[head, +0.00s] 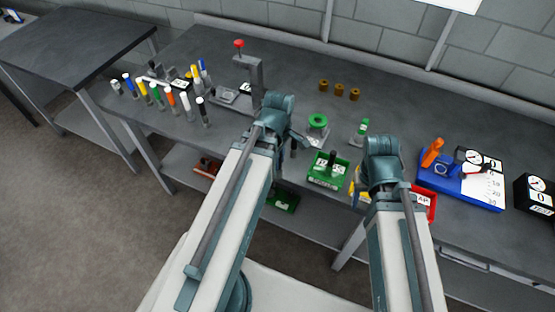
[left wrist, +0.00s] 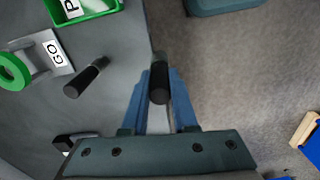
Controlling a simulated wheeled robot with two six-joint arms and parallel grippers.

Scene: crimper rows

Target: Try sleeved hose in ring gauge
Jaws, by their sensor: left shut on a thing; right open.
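My left gripper (left wrist: 155,88) is shut on a black hose (left wrist: 160,78), seen nearly end-on in the left wrist view. The wrist hides most of this grip in the head view. A green ring gauge (head: 317,121) stands on a grey base behind the gripper, apart from it. It also shows in the left wrist view (left wrist: 14,71), with a GO label on its base. A second black piece with a grey end (left wrist: 86,77) is between this gauge and my gripper. My right gripper (head: 384,152) is open at the right, its fingers mostly hidden.
A green bin (head: 315,181) and a red bin (head: 431,214) are along the front edge. Another green-topped gauge (head: 362,127) and three brass sleeves (head: 339,89) stand behind. Left are a red-knobbed press (head: 257,75) and several coloured hoses (head: 170,98). A blue dial board (head: 440,187) is right.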

